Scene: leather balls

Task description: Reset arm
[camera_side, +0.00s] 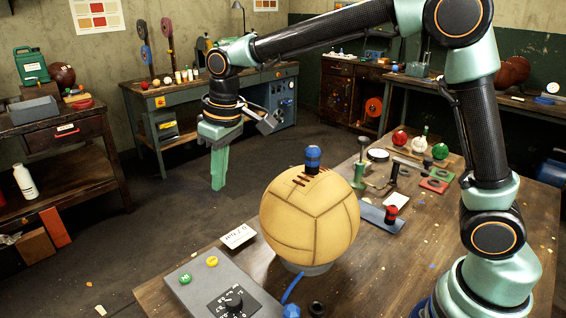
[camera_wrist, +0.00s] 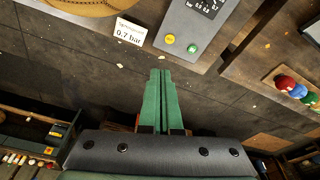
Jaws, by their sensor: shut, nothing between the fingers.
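My gripper (camera_side: 217,186) hangs fingers down in the side view, left of the tan leather ball and apart from it. Its green fingers are shut with nothing between them; they also show in the wrist view (camera_wrist: 161,74). The tan ball (camera_side: 310,226) sits on a round support on the wooden table (camera_side: 470,290). A blue and black piece (camera_side: 313,159) stands on top of the ball by its lacing. In the wrist view only the edge of the ball (camera_wrist: 85,6) shows at the top.
A control box (camera_side: 195,290) with a dial and a white card (camera_side: 238,236) lie near the ball. Small red, white and green balls and tools stand behind it, with a red-topped piece (camera_side: 390,214) nearby. Open floor (camera_side: 170,230) lies below my gripper.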

